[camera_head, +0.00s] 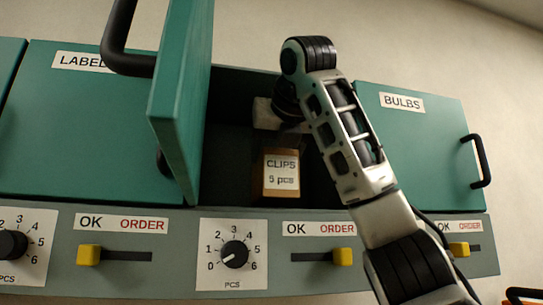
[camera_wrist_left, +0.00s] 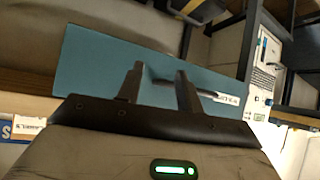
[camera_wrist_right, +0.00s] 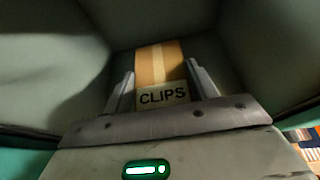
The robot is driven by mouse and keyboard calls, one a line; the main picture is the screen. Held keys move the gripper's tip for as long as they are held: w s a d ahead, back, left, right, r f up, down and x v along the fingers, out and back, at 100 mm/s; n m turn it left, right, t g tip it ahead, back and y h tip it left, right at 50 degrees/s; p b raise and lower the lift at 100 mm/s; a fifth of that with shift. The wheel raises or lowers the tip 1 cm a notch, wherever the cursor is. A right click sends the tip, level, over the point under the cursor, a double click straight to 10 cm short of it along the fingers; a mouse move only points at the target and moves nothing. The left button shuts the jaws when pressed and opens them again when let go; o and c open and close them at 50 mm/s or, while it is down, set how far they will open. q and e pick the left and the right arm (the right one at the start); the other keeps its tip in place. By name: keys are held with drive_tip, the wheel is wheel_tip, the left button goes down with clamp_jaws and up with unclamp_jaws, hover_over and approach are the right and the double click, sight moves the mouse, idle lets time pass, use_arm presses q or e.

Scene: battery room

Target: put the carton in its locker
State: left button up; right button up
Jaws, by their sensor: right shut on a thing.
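The carton (camera_head: 281,172) is a small brown box with a white label reading CLIPS, 5 pcs. It is inside the open dark locker (camera_head: 232,140) in the middle of the head view. My right gripper (camera_wrist_right: 163,82) is shut on the carton (camera_wrist_right: 160,65), with a finger on each side. In the head view, my right arm reaches into the locker and partly hides its right side. The locker's teal door (camera_head: 180,95) stands open on the left. My left gripper (camera_wrist_left: 158,82) is open and empty in front of a teal panel (camera_wrist_left: 90,65) with a handle.
A closed LABELS locker (camera_head: 80,130) is on the left and a closed BULBS locker (camera_head: 415,150) on the right, with a black handle. Below the open locker are a dial (camera_head: 234,254) and a yellow OK/ORDER slider (camera_head: 343,257), set at the ORDER end.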

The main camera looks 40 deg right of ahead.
sight(271, 204)
drive_tip(key=w+d, duration=0.1)
drive_tip(key=w+p, duration=0.1)
drive_tip(key=w, duration=0.1)
drive_tip(key=shift+d+r, duration=0.1)
drive_tip(key=shift+d, duration=0.25)
drive_tip(key=shift+f, duration=0.85)
drive_tip(key=shift+s+a, duration=0.1)
drive_tip(key=shift+s, duration=0.05)
drive_tip(key=shift+f, duration=0.1)
drive_tip(key=o, duration=1.3)
